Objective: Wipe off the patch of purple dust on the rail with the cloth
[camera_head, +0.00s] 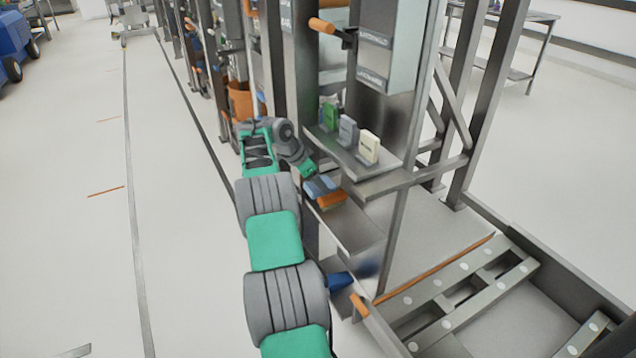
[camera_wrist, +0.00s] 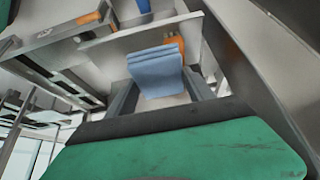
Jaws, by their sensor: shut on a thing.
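A folded light-blue cloth (camera_wrist: 157,72) is between the dark fingers of my gripper (camera_wrist: 162,92) in the wrist view. In the head view the cloth (camera_head: 321,186) is at the end of my gripper (camera_head: 313,177), close above a grey shelf. My gripper is shut on the cloth. Whether the cloth touches the shelf, I cannot tell. I cannot make out purple dust with certainty, nor say which bar is the rail. A dark bluish blur (camera_head: 368,268) shows beyond a lower ledge.
An orange block (camera_head: 331,200) lies beside the cloth on the lower shelf (camera_head: 358,232). Green, grey and cream boxes (camera_head: 348,132) stand on the shelf above. A blue cone-shaped thing (camera_head: 340,282) is lower down. Metal posts stand close around my arm.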

